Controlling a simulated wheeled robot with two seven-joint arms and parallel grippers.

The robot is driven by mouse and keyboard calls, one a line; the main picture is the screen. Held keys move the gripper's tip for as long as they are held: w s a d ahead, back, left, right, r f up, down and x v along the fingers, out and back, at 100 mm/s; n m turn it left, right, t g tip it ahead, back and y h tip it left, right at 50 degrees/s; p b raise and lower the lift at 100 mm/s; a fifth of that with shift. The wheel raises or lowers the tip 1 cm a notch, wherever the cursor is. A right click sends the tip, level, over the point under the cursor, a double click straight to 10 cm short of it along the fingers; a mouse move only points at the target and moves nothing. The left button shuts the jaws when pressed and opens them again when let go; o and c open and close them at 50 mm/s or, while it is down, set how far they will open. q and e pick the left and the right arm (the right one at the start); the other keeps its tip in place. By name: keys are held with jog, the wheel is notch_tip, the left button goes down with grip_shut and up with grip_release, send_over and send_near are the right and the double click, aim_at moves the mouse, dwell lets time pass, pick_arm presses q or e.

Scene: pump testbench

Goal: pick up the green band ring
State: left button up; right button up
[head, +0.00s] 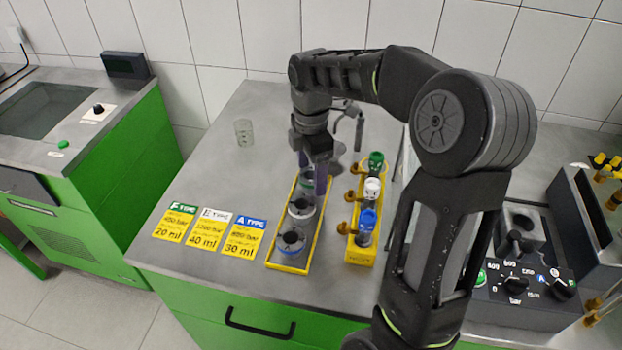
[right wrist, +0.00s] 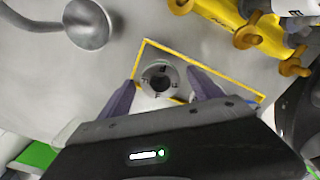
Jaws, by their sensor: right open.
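The green band ring (head: 306,183) stands at the far end of a yellow-edged tray (head: 269,261), partly hidden by my right gripper (head: 314,174). In the right wrist view the ring (right wrist: 158,92) shows from above as a clear and grey cylinder with a dark centre and a thin green edge. My right gripper (right wrist: 160,84) is open, its purple fingers on either side of the ring, with gaps visible. Whether a finger touches it cannot be told. Two more rings, one in the middle (head: 301,208) and one at the near end (head: 292,244), stand in the same tray. My left gripper is not in view.
A yellow rack (head: 360,256) with green, white and blue capped parts stands close to the right. Three type cards (head: 207,228) lie left of the tray. A glass beaker (head: 244,133) stands farther back. A control box (head: 519,286) is at the right.

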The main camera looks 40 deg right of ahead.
jog(key=shift+c, duration=0.3)
grip_shut()
dwell(0.8)
jog(key=shift+r, duration=0.15)
notch_tip(320, 180, up, 10)
jog(key=p, duration=0.1)
dwell(0.8)
